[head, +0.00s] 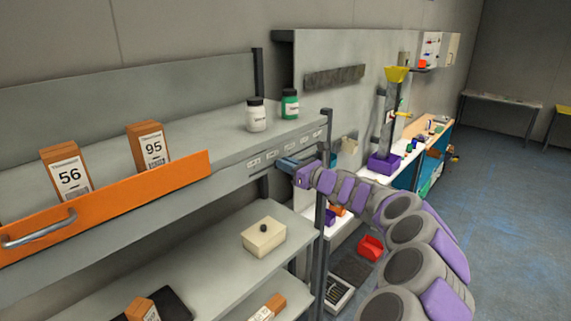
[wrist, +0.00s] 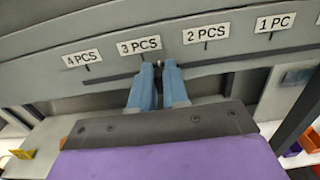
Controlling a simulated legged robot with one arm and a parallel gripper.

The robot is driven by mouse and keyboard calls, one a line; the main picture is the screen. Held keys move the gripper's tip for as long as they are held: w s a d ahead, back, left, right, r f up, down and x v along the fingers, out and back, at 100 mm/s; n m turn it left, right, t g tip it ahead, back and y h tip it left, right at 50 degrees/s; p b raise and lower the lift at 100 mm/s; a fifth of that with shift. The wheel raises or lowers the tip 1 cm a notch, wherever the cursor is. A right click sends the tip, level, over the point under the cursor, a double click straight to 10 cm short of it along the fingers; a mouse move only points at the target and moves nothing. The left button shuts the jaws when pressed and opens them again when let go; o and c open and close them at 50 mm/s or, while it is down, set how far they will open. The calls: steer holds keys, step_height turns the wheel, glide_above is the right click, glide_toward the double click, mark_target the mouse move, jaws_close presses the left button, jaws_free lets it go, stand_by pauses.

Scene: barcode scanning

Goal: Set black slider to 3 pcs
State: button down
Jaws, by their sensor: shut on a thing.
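The black slider (wrist: 158,65) is a small dark knob in the slot on the shelf's front edge, mostly hidden between the fingertips. My gripper (wrist: 159,70) has blue fingers closed on it from both sides. It sits a little right of the mark under the "3 PCS" label (wrist: 139,46), between that and the "2 PCS" label (wrist: 205,33). The "4 PCS" label (wrist: 82,58) is farther left and the "1 PC" label (wrist: 276,22) farther right. In the head view my gripper (head: 287,163) is at the shelf's front edge, below the labels; the slider cannot be made out there.
A white bottle (head: 256,116) and a green bottle (head: 290,104) stand on the shelf (head: 205,142) above. Boxes marked 56 (head: 67,175) and 95 (head: 150,148) stand to the left behind an orange front (head: 120,200). A shelf post (head: 325,190) is just right of my gripper.

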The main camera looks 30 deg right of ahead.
mark_target(270, 163)
steer(key=shift+s+a+f, duration=0.1)
steer(key=shift+a+f, duration=0.05)
steer(key=shift+a, duration=0.15)
steer(key=c, duration=1.2)
jaws_free()
steer(key=shift+s+a+r, duration=0.15)
steer(key=shift+s+a, duration=0.05)
steer(key=shift+a, duration=0.4)
steer(key=shift+s+a+r, duration=0.15)
steer(key=shift+a, duration=0.4)
steer(key=shift+o, duration=0.4)
steer(key=shift+w+d+f, duration=0.1)
steer(key=shift+w+d, duration=0.05)
steer(key=shift+d, duration=0.25)
steer(key=shift+w+d+f, duration=0.1)
steer(key=shift+d, duration=0.05)
steer(key=shift+s+d, duration=0.3)
steer(key=shift+s, duration=0.2)
steer(key=b+v, duration=0.2)
steer(key=v, duration=1.4)
